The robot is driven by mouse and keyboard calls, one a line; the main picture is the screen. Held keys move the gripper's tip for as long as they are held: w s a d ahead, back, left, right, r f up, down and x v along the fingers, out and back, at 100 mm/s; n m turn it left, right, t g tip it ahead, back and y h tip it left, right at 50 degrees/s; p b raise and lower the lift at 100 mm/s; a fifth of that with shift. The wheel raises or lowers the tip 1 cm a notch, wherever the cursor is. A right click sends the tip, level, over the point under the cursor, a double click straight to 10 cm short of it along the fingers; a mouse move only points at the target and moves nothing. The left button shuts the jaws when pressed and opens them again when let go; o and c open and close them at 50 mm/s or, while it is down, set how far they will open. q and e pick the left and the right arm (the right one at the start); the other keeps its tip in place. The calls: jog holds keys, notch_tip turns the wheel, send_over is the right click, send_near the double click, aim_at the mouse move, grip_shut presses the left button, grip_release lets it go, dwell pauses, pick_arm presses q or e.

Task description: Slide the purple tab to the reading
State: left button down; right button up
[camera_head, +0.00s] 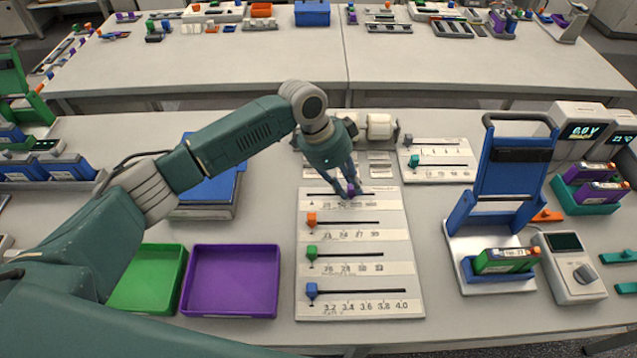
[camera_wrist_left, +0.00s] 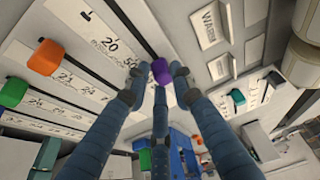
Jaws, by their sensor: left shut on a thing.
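The slider board (camera_head: 408,262) lies on the table with several horizontal slots and printed scales. The purple tab (camera_head: 351,189) sits in the top slot, right of the slot's middle. My left gripper (camera_head: 348,188) reaches down to the board's top row and is shut on the purple tab. In the left wrist view the purple tab (camera_wrist_left: 160,70) shows between the fingertips (camera_wrist_left: 158,82). The fingers partly hide the top scale, so the exact reading under the tab is unclear. My right gripper is not in view.
Orange (camera_head: 311,219), green (camera_head: 311,253) and blue (camera_head: 311,290) tabs sit at the left ends of the lower slots. A smaller slider board (camera_head: 440,172) lies behind right. Purple (camera_head: 232,282) and green (camera_head: 150,280) trays lie left; a blue-framed press (camera_head: 503,180) stands right.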

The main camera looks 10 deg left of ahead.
aim_at(352, 187)
pick_arm(q)
jog(key=d, duration=0.1)
jog(key=w+d, duration=0.1)
jog(key=d, duration=0.1)
jog(key=w+d, duration=0.1)
jog(key=d, duration=0.1)
jog(key=shift+r, duration=0.35)
jog(key=shift+s+r, duration=0.1)
jog(key=shift+s, duration=0.05)
jog(key=c, duration=1.7)
grip_release()
jog(key=shift+o, duration=0.3)
jog(key=shift+d, duration=0.2)
jog(key=shift+a+f, duration=0.1)
jog(key=shift+f, duration=0.15)
jog(key=shift+r, duration=0.15)
jog(key=v, duration=1.1)
jog(key=shift+s+r, duration=0.25)
jog(key=shift+r, duration=0.05)
jog(key=shift+a, duration=0.1)
